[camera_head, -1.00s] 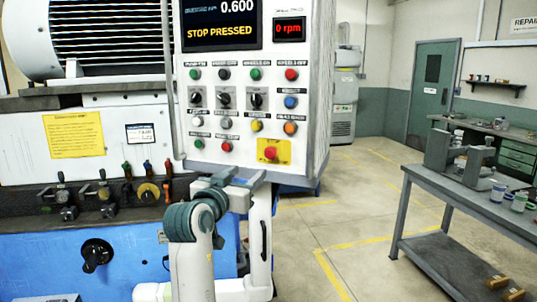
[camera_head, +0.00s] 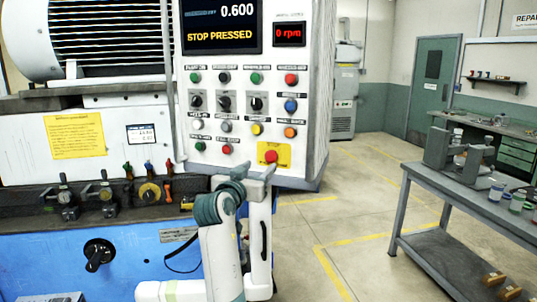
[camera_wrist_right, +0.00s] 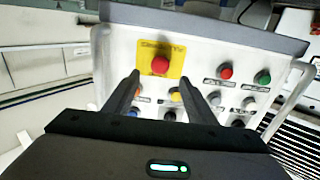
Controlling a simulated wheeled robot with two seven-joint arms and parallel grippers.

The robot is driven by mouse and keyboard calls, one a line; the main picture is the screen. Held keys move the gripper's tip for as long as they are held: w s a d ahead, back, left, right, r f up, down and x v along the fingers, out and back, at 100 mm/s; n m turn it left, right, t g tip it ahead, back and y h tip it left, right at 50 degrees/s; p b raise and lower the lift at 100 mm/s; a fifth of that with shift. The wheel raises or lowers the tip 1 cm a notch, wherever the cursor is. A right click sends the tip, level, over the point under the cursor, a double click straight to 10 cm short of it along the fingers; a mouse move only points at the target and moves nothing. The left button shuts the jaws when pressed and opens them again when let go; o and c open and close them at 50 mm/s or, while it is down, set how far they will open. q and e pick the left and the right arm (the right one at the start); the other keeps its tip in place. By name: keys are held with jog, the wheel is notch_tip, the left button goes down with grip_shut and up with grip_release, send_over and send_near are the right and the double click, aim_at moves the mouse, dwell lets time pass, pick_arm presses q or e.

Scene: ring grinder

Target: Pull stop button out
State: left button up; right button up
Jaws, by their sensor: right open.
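The stop button (camera_head: 270,156) is a red knob on a yellow plate (camera_head: 284,147) at the lower right of the control panel. The panel display (camera_head: 221,25) reads "STOP PRESSED". My right gripper (camera_head: 246,175) is just below the button in the head view, open and empty. In the right wrist view the red stop button (camera_wrist_right: 159,65) shows beyond and between the two spread fingertips (camera_wrist_right: 158,80). I cannot tell whether a finger touches the panel. My left gripper is not in view.
Other coloured buttons and switches (camera_head: 225,102) crowd the panel above and left of the stop button. Levers (camera_head: 150,192) line the blue machine at left. A grey workbench (camera_head: 460,200) stands at right, with open floor between.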

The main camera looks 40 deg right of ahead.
aim_at(269, 158)
jog(key=p+x, duration=0.3)
jog(key=x, duration=0.5)
jog(key=shift+w+r, duration=0.1)
jog(key=shift+w+d, duration=0.25)
jog(key=shift+d, duration=0.15)
jog(key=shift+c, duration=0.6)
